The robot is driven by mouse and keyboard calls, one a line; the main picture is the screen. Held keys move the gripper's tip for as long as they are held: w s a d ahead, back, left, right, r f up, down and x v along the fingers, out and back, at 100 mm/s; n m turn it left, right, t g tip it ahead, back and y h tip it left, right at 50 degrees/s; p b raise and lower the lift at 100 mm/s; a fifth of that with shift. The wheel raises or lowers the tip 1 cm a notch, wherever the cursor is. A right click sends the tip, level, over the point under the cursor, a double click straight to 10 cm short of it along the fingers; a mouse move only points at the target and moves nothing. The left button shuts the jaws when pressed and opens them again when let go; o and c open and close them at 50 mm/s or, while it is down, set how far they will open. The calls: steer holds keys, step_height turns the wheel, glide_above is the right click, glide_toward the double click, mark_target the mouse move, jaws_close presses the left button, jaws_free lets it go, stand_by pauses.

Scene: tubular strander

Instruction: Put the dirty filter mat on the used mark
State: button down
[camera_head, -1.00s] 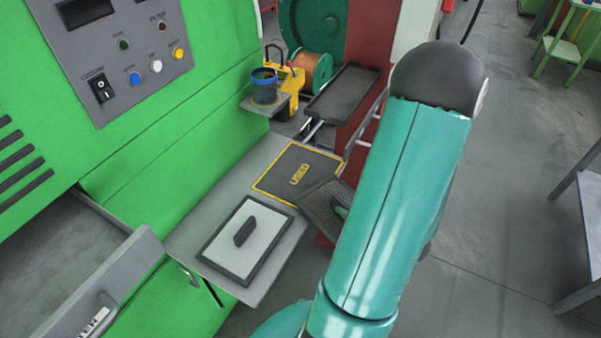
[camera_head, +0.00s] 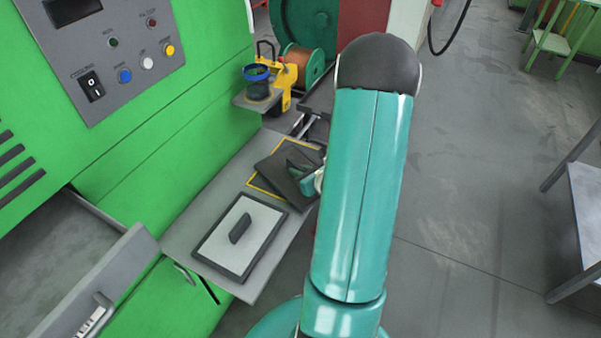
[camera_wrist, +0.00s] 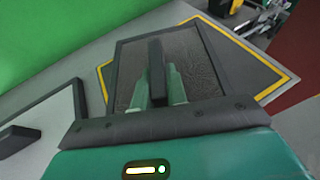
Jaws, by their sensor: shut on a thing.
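The dirty filter mat, a dark grey mesh panel (camera_wrist: 198,72) in a black frame with an upright handle, fills the middle of the wrist view. My gripper (camera_wrist: 158,80) is shut on its handle. In the head view the mat (camera_head: 278,167) is partly hidden by my arm. The used mark, a dark square with a yellow border (camera_wrist: 285,76), lies under the mat, and its edges show left and right of it. The mat is turned relative to the mark. I cannot tell whether it touches the surface. The mark's border (camera_head: 263,187) also shows in the head view.
A pale filter mat with a black frame (camera_head: 239,236) lies on the grey shelf (camera_head: 185,222) beside the mark. The green machine wall (camera_head: 150,150) rises to the left. A blue-rimmed cup (camera_head: 257,82) stands on a small ledge behind.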

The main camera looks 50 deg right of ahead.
steer(key=shift+s+f, duration=0.1)
steer(key=shift+f, duration=0.25)
steer(key=shift+f, duration=0.15)
steer(key=c, duration=1.4)
jaws_free()
